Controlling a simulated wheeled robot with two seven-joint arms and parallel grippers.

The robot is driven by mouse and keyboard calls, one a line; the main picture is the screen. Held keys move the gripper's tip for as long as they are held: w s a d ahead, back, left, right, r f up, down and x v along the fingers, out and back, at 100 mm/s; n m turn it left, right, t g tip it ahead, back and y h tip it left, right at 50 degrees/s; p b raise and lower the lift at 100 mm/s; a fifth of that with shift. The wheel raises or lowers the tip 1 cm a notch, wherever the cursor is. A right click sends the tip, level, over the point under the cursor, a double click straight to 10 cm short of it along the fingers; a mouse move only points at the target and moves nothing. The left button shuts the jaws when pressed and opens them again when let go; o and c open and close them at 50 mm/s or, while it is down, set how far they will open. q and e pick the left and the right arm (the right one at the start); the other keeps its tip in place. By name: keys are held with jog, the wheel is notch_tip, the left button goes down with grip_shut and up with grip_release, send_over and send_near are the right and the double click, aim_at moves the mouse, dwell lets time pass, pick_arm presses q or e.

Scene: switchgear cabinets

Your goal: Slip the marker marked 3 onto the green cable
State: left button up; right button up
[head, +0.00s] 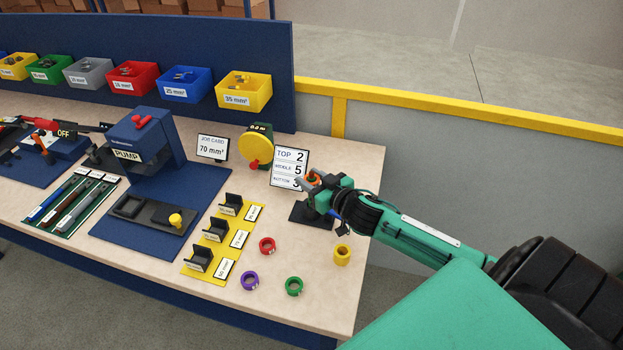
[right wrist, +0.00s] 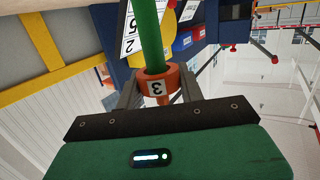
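The orange marker marked 3 (right wrist: 157,86) is held between the two fingers of my right gripper (right wrist: 160,95). The green cable (right wrist: 147,35) runs straight to the marker's ring in the right wrist view and meets its opening. I cannot tell how far the cable passes through the ring. In the head view the right gripper (head: 318,183) is above the black stand (head: 305,214), with a bit of the orange marker (head: 314,180) showing; it mostly hides the cable. My left gripper is not in view.
A card (head: 289,167) reading top 2, middle 5, bottom 3 stands just behind the gripper. Red (head: 267,245), purple (head: 249,281), green (head: 293,286) and yellow (head: 342,255) rings lie on the table in front. A blue pump press (head: 145,140) stands to the left.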

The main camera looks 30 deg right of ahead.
jog(key=o, duration=0.5)
jog(key=shift+c, duration=0.2)
jog(key=shift+s+d, duration=0.1)
jog(key=shift+s, duration=0.35)
jog(key=b+v, duration=0.3)
jog(key=v, duration=1)
jog(key=shift+b, duration=0.4)
